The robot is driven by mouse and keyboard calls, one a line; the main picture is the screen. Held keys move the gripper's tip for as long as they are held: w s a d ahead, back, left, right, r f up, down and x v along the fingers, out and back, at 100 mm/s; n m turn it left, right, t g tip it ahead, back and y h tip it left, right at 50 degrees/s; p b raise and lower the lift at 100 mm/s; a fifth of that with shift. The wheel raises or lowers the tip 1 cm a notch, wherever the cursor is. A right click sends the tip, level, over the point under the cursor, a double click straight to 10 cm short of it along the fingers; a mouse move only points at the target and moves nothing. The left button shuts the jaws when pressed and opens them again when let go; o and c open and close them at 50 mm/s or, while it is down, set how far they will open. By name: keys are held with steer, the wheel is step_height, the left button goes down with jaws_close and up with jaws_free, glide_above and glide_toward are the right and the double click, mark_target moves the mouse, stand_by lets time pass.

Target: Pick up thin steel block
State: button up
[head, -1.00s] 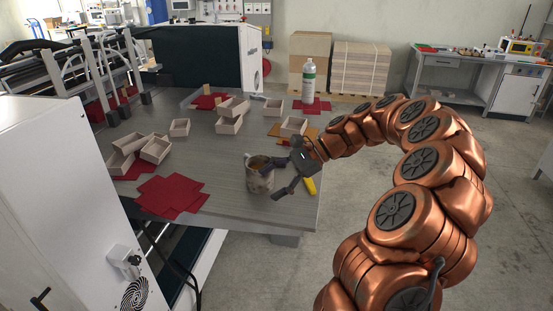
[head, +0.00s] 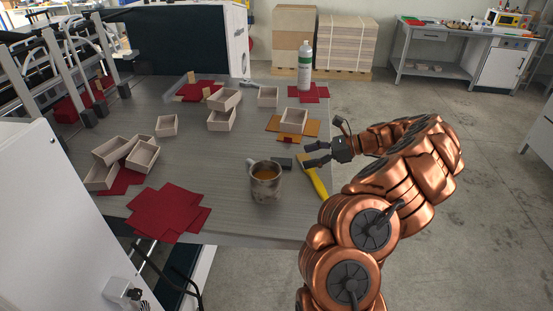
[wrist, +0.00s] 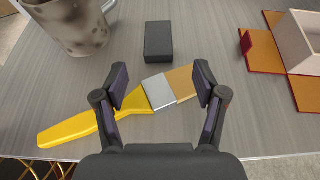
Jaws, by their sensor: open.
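The thin steel block looks like a small dark, flat block (head: 281,162). It lies on the table just right of the mug. In the wrist view the dark block (wrist: 158,41) lies straight ahead, beyond my fingertips and apart from them. My gripper (head: 308,154) is open and empty, right of the block. In the wrist view my gripper (wrist: 161,83) has its fingers spread above a yellow-handled brush (wrist: 90,125), with the brush's metal band between them.
A speckled mug (head: 266,187) with brown liquid stands left of the block. A shallow box (head: 293,121) on an orange-brown sheet sits behind. A white bottle (head: 305,68), red sheets (head: 168,211) and several pale boxes (head: 143,155) lie around. Bare table (head: 215,165) shows left of the mug.

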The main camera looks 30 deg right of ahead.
mark_target(287, 162)
steer(key=p+x, duration=0.2)
steer(key=x, duration=0.4)
steer(key=shift+a+f, duration=0.1)
steer(key=shift+a, duration=0.2)
jaws_close()
stand_by(0.4)
